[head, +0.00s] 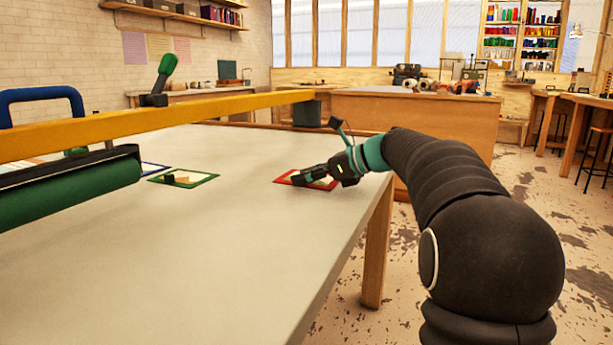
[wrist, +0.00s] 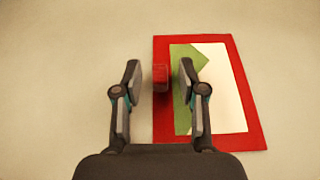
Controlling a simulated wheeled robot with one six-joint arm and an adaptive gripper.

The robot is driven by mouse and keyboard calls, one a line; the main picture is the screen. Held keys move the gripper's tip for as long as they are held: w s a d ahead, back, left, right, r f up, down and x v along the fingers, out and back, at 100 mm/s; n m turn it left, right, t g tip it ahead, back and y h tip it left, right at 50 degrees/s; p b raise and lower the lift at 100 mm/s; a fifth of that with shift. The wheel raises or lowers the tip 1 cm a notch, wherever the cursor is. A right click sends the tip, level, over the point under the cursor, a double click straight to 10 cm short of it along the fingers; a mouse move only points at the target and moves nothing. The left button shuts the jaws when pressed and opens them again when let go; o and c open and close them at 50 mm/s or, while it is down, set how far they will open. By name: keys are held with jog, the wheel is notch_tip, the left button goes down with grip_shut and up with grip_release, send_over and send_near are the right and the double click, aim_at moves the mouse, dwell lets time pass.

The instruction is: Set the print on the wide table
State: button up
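A red-bordered print (head: 283,182) lies flat near the right edge of the pale table (head: 230,240). In the wrist view the print (wrist: 247,95) shows a white and green middle. A small red block (wrist: 160,77) stands at its left border. My gripper (head: 300,181) is low over the print in the head view and hides part of it. In the wrist view my gripper (wrist: 160,78) is open, with one finger on each side of the red block and a gap on both sides. Whether the fingers touch the print is unclear.
A green-bordered print (head: 207,181) lies to the left, with a blue-bordered one (head: 155,168) partly hidden beyond it. A yellow beam (head: 200,112) and green roller (head: 70,190) cross the left side. A wooden bench (head: 440,115) stands behind. The table's front is clear.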

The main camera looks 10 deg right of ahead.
jog(key=shift+r, duration=0.2)
jog(key=p+v, duration=0.1)
jog(key=v, duration=1.1)
jog(key=shift+f+p, duration=0.15)
jog(key=shift+p, duration=0.15)
